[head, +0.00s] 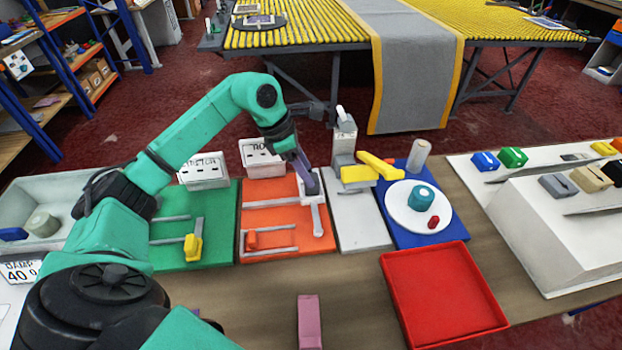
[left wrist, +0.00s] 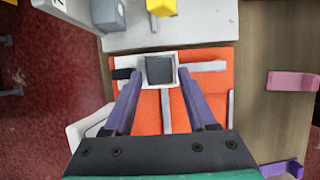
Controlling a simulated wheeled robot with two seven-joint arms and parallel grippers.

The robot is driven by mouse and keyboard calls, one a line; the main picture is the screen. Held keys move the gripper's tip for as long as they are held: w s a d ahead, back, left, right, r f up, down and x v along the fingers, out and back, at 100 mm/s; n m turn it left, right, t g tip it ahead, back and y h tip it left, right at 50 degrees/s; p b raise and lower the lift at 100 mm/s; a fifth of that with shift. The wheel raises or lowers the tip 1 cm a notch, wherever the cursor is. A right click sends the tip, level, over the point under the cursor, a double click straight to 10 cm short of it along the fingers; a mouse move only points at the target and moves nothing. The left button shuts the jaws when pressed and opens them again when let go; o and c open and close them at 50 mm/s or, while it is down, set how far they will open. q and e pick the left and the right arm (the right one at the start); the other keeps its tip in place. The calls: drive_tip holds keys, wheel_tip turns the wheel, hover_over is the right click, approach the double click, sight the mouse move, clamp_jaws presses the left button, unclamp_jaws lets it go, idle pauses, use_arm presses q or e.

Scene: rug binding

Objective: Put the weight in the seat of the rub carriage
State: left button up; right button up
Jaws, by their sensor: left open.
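The white rub carriage (head: 303,188) stands on the orange board (head: 265,190) at its far right part. A dark grey block (head: 313,184), which looks like the weight, sits in the carriage's square seat. The wrist view shows the block (left wrist: 159,70) framed by the carriage's white rim (left wrist: 148,62). Whether it is fully seated I cannot tell. My left gripper (head: 305,170) is just above the carriage. Its purple fingers are open, one on each side of the block in the left wrist view (left wrist: 158,80), with visible gaps. My right gripper is not in view.
A green board (head: 172,228) lies to the left, a grey stand with a yellow arm (head: 370,168) to the right. Beyond are a blue board with a white disc (head: 400,212) and a red tray (head: 440,295). A pink block (head: 309,322) lies near the front; bare table surrounds it.

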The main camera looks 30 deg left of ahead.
use_arm(q)
drive_tip(key=v, duration=0.8)
drive_tip(key=shift+b, duration=0.3)
drive_tip(key=shift+r, duration=0.1)
